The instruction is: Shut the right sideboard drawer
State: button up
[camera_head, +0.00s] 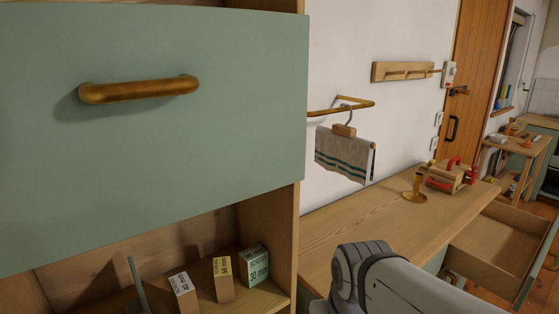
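The wooden sideboard (345,238) stands against the white wall, right of centre. A drawer (498,248) at its right end is pulled out. I see into its pale wooden inside, which looks empty. Its green front (541,265) is cut by the right picture edge. Part of my grey-white arm crosses the bottom, in front of the sideboard. My gripper is not in view, so its distance from the drawer cannot be told.
A green cabinet front (200,140) with a brass handle (140,89) fills the upper left. Small boxes (222,278) stand on the shelf below. A towel (344,154) hangs from a wall rail.

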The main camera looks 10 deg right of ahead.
aim_at(497, 252)
jog(key=u, duration=0.55)
jog(key=k, duration=0.95)
jog(key=z, duration=2)
jog(key=i, duration=1.95)
jog(key=u, duration=0.05)
